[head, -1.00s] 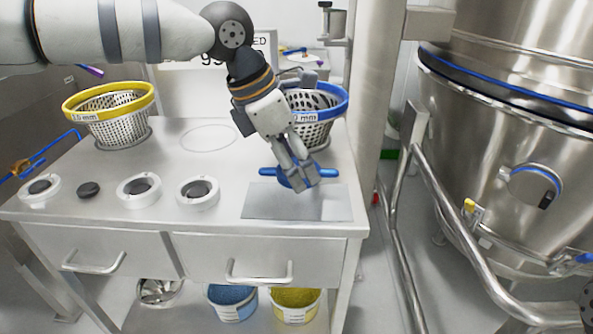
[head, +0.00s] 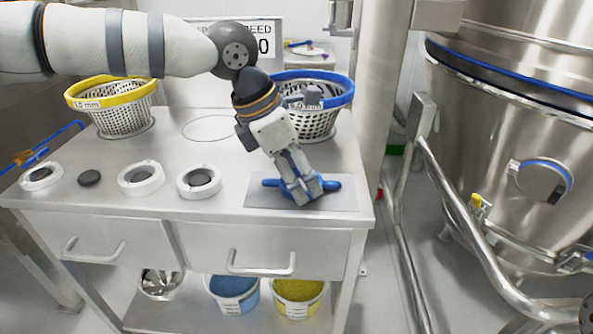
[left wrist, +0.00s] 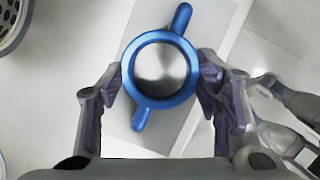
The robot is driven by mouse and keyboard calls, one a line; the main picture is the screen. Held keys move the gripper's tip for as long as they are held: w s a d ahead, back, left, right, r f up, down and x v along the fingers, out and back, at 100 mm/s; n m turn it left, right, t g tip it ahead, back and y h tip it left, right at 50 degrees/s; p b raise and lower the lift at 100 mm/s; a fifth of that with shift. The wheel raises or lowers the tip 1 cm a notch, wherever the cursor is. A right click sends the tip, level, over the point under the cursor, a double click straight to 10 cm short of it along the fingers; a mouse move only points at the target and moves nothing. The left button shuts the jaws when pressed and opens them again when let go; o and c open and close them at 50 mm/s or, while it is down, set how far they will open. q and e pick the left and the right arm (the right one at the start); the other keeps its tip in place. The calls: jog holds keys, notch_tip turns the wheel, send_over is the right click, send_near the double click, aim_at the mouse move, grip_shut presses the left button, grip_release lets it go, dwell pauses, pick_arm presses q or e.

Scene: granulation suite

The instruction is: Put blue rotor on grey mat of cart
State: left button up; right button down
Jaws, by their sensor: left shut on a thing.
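The blue rotor (head: 270,183) is a blue ring with two opposite bars. In the left wrist view the rotor (left wrist: 129,66) shows a shiny metal centre, and the grey mat shows behind it. My left gripper (head: 305,194) is shut on its ring, with a finger on each side. The rotor is over the grey mat (head: 343,201) on the right of the cart top (head: 110,196). I cannot tell whether it touches the mat.
A blue-rimmed basket (head: 340,93) stands behind the mat, and a yellow-rimmed basket (head: 82,99) at the back left. Several white rings (head: 140,178) and a dark disc (head: 89,178) line the cart's front. A large steel vessel (head: 480,110) stands to the right.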

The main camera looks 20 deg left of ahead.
pick_arm(q)
jog(key=shift+r+p, duration=0.2)
jog(key=shift+p, duration=0.1)
jog(key=shift+f, duration=0.1)
jog(key=o, duration=1.5)
jog(key=v, duration=1.2)
jog(key=shift+f, duration=0.1)
